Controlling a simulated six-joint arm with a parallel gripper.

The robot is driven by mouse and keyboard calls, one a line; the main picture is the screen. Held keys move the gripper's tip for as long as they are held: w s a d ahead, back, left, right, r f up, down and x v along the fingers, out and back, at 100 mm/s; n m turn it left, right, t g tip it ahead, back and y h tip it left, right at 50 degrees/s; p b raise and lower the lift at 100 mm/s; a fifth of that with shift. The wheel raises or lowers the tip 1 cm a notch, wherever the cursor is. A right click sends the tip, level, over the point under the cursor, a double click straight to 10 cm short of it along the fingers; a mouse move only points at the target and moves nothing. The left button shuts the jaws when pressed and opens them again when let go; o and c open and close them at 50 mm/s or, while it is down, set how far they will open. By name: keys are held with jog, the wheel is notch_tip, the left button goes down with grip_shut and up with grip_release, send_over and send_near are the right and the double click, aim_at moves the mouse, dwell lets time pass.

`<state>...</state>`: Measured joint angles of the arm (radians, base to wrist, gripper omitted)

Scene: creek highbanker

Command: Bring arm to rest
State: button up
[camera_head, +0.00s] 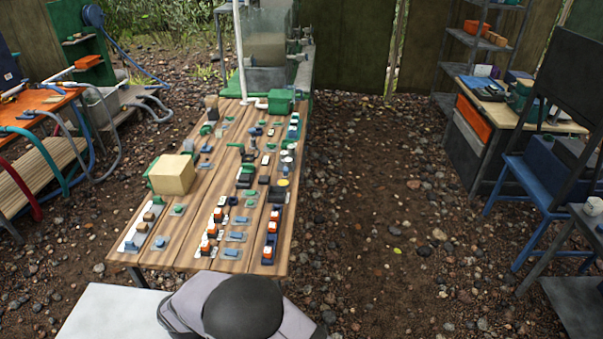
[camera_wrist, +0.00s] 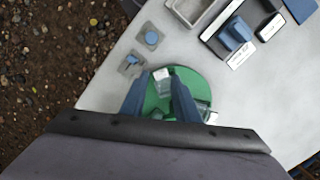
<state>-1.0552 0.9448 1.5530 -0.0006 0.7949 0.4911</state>
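In the wrist view, my gripper (camera_wrist: 160,92) shows two blue-grey fingers set apart, with a gap between them. A round green object (camera_wrist: 182,84) with small pale, shiny parts lies below and beyond the fingers. The fingers hide part of it. Nothing is clearly held between them, and I cannot tell whether they touch the green object. In the head view, my grey arm housing with a dark dome shows at the bottom, and my gripper is not visible there.
Beneath is a pale surface (camera_wrist: 112,88) with two small blue-knobbed plates (camera_wrist: 150,37), a blue block (camera_wrist: 235,35) and a grey tray (camera_wrist: 200,12). In the head view, a wooden table (camera_head: 190,258) carries many small switches and a tan box (camera_head: 172,175). Gravel ground is open to the right.

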jog(key=s+d+r+g, duration=0.1)
jog(key=s+d+r, duration=0.15)
jog(key=d, duration=0.65)
jog(key=s+d+r, duration=0.1)
jog(key=d+r, duration=0.3)
jog(key=d, duration=0.5)
jog(key=s+d+r+g, duration=0.1)
jog(key=d+r, duration=0.2)
jog(key=d, duration=0.6)
jog(key=w+d+r+m+t+y, duration=0.1)
jog(key=w+d+r+m, duration=0.2)
jog(key=d+r, duration=0.15)
jog(key=w+d+r+m+t+y, duration=0.1)
jog(key=w+d+r+m+t, duration=0.15)
jog(key=d, duration=0.35)
notch_tip(320, 180, down, 33)
jog(key=b, duration=3.3)
jog(key=shift+s+m+g, duration=0.2)
jog(key=shift+m+g, duration=0.15)
jog(key=shift+m, duration=0.1)
